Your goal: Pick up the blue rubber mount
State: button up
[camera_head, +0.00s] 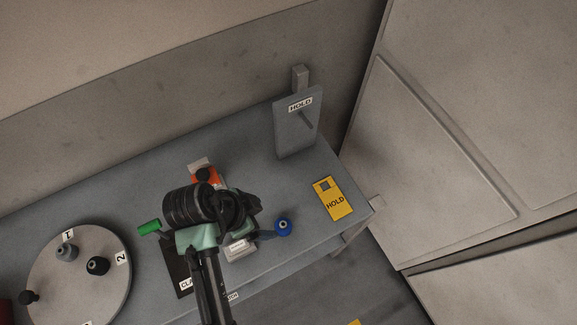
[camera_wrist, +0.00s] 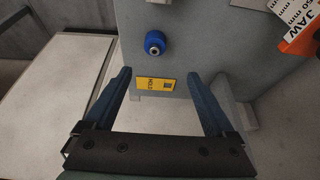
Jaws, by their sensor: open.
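The blue rubber mount (camera_head: 283,227) is a short round piece with a metal centre, on the grey table near its front edge. In the wrist view the blue mount (camera_wrist: 155,43) lies beyond my fingertips, roughly centred between them. My gripper (camera_wrist: 158,77) is open and empty, its two dark blue fingers spread wide. The mount is not between the fingers. In the head view my arm covers part of the table left of the mount, and a blue-grey finger shows close to it; I cannot tell the gap.
A grey HOLD stand (camera_head: 298,125) rises behind. A round numbered plate (camera_head: 75,290) with dark mounts is at left. A green piece (camera_head: 149,227) and an orange labelled item (camera_wrist: 304,37) are near my arm.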

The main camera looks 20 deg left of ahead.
aim_at(282, 224)
jog(key=x, duration=0.7)
jog(key=shift+s+d+f+p, duration=0.15)
jog(key=shift+s+d+p, duration=0.15)
jog(key=shift+p, duration=0.1)
jog(key=shift+p+x, duration=0.6)
jog(key=shift+x, duration=2.05)
jog(key=shift+s+d, duration=0.1)
jog(key=shift+s, duration=0.05)
grip_shut()
